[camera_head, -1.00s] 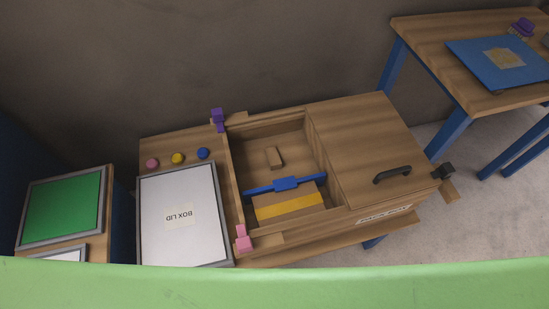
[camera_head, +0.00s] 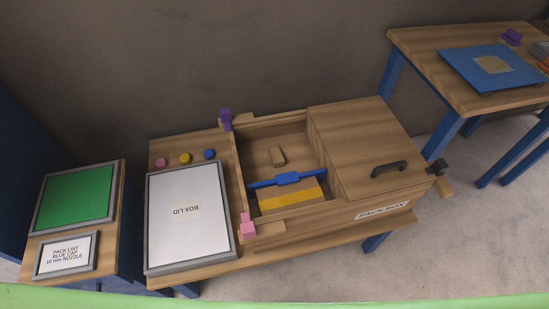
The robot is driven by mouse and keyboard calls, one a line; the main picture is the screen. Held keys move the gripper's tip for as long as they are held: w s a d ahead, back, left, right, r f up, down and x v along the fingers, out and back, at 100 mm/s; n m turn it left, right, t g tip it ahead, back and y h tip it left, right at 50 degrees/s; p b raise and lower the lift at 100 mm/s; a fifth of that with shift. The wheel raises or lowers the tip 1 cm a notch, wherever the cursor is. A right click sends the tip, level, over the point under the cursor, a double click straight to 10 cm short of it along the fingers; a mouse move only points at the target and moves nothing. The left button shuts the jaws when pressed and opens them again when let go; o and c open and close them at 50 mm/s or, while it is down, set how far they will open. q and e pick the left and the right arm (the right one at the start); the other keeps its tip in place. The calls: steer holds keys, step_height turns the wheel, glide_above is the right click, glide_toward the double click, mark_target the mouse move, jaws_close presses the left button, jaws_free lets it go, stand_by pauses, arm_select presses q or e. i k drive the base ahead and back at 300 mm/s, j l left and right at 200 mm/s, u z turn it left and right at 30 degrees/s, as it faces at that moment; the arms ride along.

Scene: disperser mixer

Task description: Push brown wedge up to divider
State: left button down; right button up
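A small brown wedge (camera_head: 278,156) lies on the floor of the open-topped wooden pack box (camera_head: 234,170), in the part behind the blue divider. The blue divider (camera_head: 288,178) spans the box from side to side. A clear gap of box floor shows between the wedge and the divider. In front of the divider lies a block with a yellow band (camera_head: 290,199). Neither of my grippers shows in this view.
A wooden cover with a black handle (camera_head: 389,169) closes the box's right part. A pack list sign (camera_head: 66,254) and green panel (camera_head: 75,197) are at left.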

mark_target(278, 160)
steer(key=k+z, duration=0.1)
steer(key=z, duration=0.3)
steer(key=k+z, duration=0.1)
steer(key=z, duration=0.3)
steer(key=k+l+z, duration=0.1)
steer(key=z, duration=0.35)
steer(key=k+j+z, duration=0.35)
steer(key=j, duration=0.2)
steer(key=k+j+z, duration=0.35)
steer(key=k+j, duration=0.05)
steer(key=j, duration=0.15)
